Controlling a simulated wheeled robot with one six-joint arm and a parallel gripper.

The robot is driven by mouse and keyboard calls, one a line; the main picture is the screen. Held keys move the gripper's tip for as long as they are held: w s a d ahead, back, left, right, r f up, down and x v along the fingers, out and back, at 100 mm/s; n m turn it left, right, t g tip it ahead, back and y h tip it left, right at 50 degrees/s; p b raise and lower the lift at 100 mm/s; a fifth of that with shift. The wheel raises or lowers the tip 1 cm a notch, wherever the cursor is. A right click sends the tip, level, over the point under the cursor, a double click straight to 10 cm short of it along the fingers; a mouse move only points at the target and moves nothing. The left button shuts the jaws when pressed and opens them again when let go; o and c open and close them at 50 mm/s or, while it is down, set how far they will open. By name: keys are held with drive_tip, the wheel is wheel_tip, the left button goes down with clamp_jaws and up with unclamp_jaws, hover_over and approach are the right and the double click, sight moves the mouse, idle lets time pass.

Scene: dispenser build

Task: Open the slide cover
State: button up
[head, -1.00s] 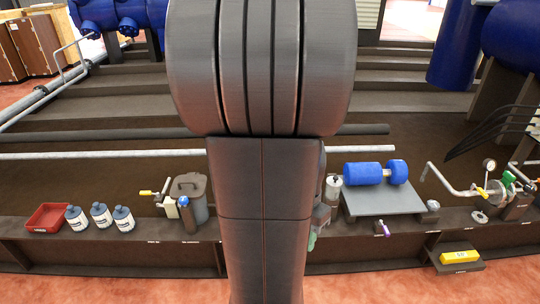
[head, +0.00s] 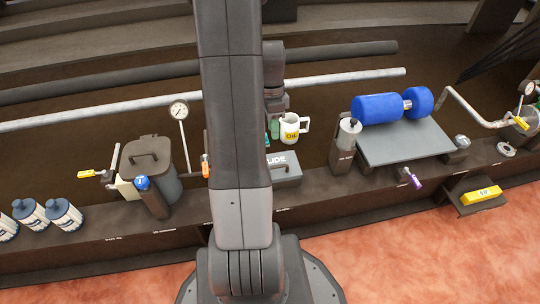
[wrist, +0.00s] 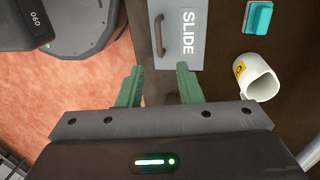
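The slide cover (head: 286,167) is a grey panel lettered SLIDE on the brown bench, partly hidden by my arm in the head view. In the wrist view the cover (wrist: 186,30) shows at the top, with a dark bar handle (wrist: 160,36) along its left side. My gripper (wrist: 159,84) has two green fingers spread apart with nothing between them. The handle lies beyond the fingertips, roughly in line with the gap, and is not touched. In the head view my gripper (head: 275,126) shows partly behind my arm, above the cover.
A white mug (wrist: 258,78) with a yellow label lies close to the right finger; it also shows in the head view (head: 290,130). A teal block (wrist: 258,17) is beside the cover. A metal canister (head: 345,138) stands right of the cover, a dark bin (head: 148,160) left.

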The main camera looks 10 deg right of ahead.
drive_tip(key=b, duration=0.5)
hover_over(275, 172)
wheel_tip(275, 172, down, 13)
clamp_jaws()
